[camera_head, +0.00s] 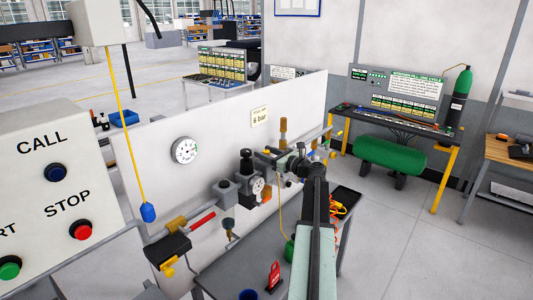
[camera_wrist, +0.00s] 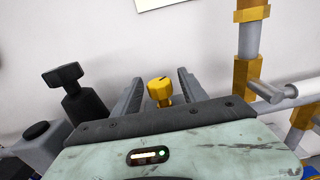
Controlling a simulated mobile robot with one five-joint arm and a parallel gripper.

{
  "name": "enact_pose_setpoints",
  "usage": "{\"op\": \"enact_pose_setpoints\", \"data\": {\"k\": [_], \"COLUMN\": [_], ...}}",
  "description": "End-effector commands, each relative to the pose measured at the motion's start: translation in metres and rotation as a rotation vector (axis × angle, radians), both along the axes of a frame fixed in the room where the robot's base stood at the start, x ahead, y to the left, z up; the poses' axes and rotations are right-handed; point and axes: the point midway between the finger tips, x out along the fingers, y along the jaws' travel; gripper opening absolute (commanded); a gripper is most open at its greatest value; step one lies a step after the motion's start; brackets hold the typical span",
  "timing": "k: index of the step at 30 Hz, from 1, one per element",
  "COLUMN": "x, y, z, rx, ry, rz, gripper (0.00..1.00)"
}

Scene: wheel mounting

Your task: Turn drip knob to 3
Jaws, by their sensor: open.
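The drip knob (camera_wrist: 159,88) is a small yellow knob with a dark mark on its top face. In the wrist view it shows between the two grey fingers of my gripper (camera_wrist: 160,79), with a gap on each side. My gripper is open and holds nothing. No numbers can be read around the knob, so I cannot tell its setting. The knob's lower part is hidden behind my wrist's front plate. In the head view my gripper (camera_head: 294,165) is at the pipe fittings on the white panel; the knob cannot be made out there.
A black knob (camera_wrist: 68,88) stands left of my fingers, and a brass-and-grey pipe (camera_wrist: 250,42) stands at the right. On the white panel (camera_head: 140,160) are a round gauge (camera_head: 186,150) and a red-handled lever (camera_head: 201,221). A control box (camera_head: 50,190) is at the left.

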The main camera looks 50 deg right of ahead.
Motion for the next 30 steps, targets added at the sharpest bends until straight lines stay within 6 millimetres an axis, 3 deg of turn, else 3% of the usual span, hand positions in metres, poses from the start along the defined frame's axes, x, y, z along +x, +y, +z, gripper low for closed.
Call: {"op": "enact_pose_setpoints", "data": {"k": [3, 9, 10, 11, 20, 30], "x": [0.0, 0.0, 0.0, 0.005, -0.001, -0.002], "y": [0.001, 0.001, 0.001, -0.013, 0.002, 0.004], "z": [0.0, 0.0, 0.0, 0.0, 0.0, 0.0], "rx": [0.0, 0.0, 0.0, 0.0, 0.001, -0.001], "ry": [0.0, 0.0, 0.0, 0.0, -0.001, 0.001], "rz": [0.001, 0.001, 0.001, 0.005, -0.058, -0.289], "gripper": [0.5, 0.0, 0.0, 0.0, 0.0, 0.0]}}
